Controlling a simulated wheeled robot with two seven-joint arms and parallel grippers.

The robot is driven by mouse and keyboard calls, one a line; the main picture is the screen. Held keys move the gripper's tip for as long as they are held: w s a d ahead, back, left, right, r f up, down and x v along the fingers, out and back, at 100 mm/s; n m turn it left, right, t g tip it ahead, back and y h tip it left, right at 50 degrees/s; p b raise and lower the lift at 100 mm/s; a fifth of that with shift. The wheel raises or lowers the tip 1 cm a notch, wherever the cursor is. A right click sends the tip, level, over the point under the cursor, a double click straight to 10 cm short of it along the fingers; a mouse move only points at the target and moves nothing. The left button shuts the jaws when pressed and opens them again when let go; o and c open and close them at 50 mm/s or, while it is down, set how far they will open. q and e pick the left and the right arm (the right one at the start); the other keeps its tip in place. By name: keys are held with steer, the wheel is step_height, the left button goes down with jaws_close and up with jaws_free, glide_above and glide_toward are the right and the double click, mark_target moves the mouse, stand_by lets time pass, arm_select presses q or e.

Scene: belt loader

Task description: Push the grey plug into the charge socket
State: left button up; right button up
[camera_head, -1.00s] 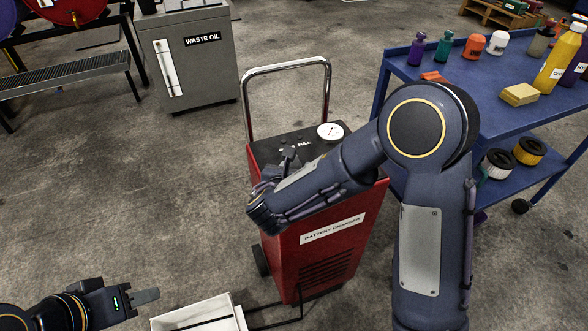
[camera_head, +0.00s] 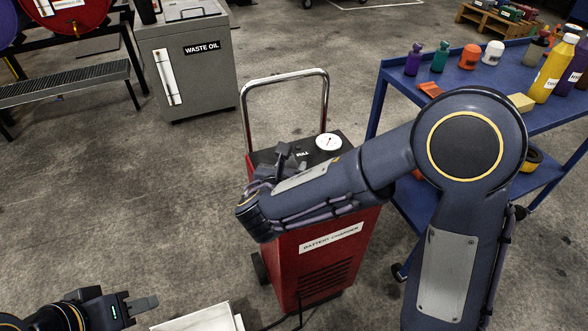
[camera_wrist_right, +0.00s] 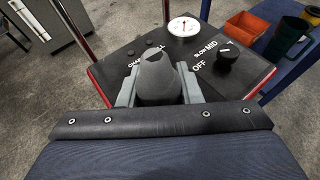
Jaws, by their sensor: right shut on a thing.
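The grey plug (camera_wrist_right: 158,78) is a tapered grey piece between the two fingers of my right gripper (camera_wrist_right: 158,92) in the right wrist view. The gripper is shut on it, over the black top panel of the red battery charger (camera_wrist_right: 112,73). The charger also shows in the head view (camera_head: 318,262), where my right gripper (camera_head: 288,156) is over its top, partly hidden by my forearm. I cannot make out the charge socket; the plug and gripper cover part of the panel. My left gripper (camera_head: 143,305) is low at the left, empty, its finger gap unclear.
The panel has a white gauge (camera_wrist_right: 184,26) and a black knob (camera_wrist_right: 228,56). A chrome handle (camera_head: 284,78) rises behind it. A blue cart (camera_head: 395,92) with bottles stands right, a waste oil cabinet (camera_head: 190,75) behind left. A white box (camera_head: 205,318) is in front; the left floor is clear.

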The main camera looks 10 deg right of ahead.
steer(key=d+r+p+v, duration=0.1)
steer(key=v, duration=1.1)
steer(key=shift+r, duration=0.45)
steer(key=shift+a, duration=0.15)
